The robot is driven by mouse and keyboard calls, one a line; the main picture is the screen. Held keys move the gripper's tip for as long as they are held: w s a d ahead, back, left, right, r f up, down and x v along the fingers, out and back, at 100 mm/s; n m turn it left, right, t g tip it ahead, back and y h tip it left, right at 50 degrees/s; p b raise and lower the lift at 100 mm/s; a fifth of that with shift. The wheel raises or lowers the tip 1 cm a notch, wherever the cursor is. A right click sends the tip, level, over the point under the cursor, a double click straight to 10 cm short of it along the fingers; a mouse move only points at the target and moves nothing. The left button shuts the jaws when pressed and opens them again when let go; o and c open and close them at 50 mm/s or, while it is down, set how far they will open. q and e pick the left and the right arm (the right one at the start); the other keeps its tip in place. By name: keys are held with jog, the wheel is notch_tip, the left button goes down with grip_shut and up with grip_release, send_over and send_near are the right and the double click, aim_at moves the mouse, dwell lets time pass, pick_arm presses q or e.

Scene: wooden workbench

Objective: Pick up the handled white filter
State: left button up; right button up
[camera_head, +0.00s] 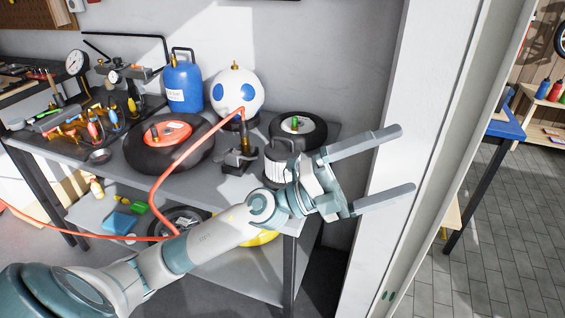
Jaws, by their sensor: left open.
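The handled white filter (276,170) stands near the right front corner of the grey workbench (222,185). It is a pale ribbed cylinder with a dark handle on top. My left arm and wrist cover part of its right and lower side. My left gripper (406,160) is open and empty. Its two fingers point right, past the bench's right end, in front of the white pillar. The gripper is to the right of the filter. I cannot tell whether the wrist touches it. My right gripper is not in view.
A black pump (240,152) stands left of the filter, and a small wheel (297,127) lies behind it. A red hose (190,150) crosses the front. The white pillar (405,90) borders the right.

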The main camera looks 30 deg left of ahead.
pick_arm(q)
notch_tip(320, 180, down, 2)
jog(key=d+m+g, duration=0.2)
jog(key=m+g, duration=0.4)
jog(key=y, duration=2)
send_near(283, 150)
jog(key=v, duration=0.3)
jog(key=shift+w+a+f, duration=0.1)
jog(key=shift+w+f, duration=0.1)
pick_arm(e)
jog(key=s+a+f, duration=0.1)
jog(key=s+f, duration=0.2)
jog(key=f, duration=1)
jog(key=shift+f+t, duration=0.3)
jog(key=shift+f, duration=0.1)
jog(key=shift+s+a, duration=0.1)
pick_arm(q)
jog(key=p+x, duration=0.3)
jog(key=x, duration=0.9)
jog(key=shift+f, duration=0.15)
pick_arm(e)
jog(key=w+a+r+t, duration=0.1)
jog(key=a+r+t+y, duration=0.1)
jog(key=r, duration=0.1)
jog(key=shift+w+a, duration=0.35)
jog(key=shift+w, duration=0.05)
pick_arm(q)
jog(key=shift+f, duration=0.1)
